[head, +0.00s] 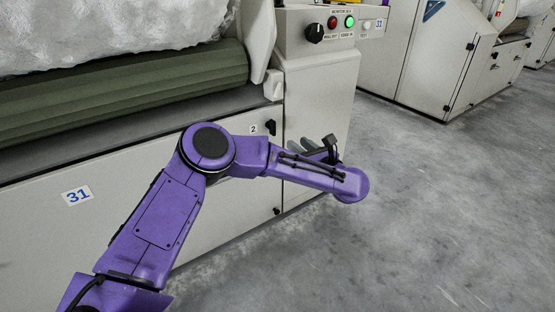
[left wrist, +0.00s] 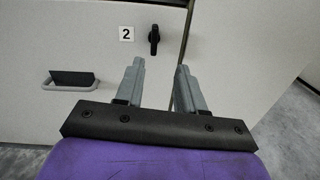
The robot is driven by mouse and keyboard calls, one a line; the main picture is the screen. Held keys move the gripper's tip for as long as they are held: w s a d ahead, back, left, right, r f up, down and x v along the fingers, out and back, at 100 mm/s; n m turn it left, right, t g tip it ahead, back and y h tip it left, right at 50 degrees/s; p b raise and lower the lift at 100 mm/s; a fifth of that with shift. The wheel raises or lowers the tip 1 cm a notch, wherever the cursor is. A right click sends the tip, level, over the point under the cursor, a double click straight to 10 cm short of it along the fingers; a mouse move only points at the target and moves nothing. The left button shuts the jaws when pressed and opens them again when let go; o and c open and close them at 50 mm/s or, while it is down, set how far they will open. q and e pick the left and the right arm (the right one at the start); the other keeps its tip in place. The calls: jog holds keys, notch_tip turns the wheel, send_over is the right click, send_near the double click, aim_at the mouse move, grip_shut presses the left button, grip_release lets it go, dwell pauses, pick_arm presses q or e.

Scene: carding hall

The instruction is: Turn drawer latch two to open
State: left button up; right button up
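Drawer latch two is a small black turn handle (left wrist: 154,40) on the pale drawer front, beside a white "2" label (left wrist: 126,34). It stands about upright in the left wrist view. In the head view the latch (head: 270,128) is at the right end of the drawer front, just above my forearm. My left gripper (left wrist: 160,66) has its two grey fingers apart with nothing between them. They point toward the panel, with the latch beyond and between the tips, apart from it. In the head view the left gripper (head: 302,145) is partly hidden behind my purple wrist. My right gripper is not in view.
A recessed drawer handle (left wrist: 70,82) is at lower left in the wrist view. A control box (head: 325,30) with a black knob and red and green buttons stands above right. A green roller (head: 120,85) with white fibre lies above the drawer. Grey floor (head: 440,200) is clear on the right.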

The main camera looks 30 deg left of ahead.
aim_at(275, 128)
pick_arm(q)
jog(key=shift+n+g, duration=0.4)
jog(key=shift+n, duration=0.4)
jog(key=b+x, duration=0.1)
jog(key=x, duration=0.1)
jog(key=b+x, duration=0.1)
jog(key=x, duration=0.4)
jog(key=shift+s+a+b, duration=0.2)
jog(key=shift+a+b, duration=0.05)
jog(key=shift+b, duration=0.15)
jog(key=b+x, duration=0.1)
jog(key=x, duration=0.2)
jog(key=shift+w+a+r, duration=0.2)
jog(key=shift+w+a, duration=0.05)
jog(key=shift+a, duration=0.2)
grip_shut()
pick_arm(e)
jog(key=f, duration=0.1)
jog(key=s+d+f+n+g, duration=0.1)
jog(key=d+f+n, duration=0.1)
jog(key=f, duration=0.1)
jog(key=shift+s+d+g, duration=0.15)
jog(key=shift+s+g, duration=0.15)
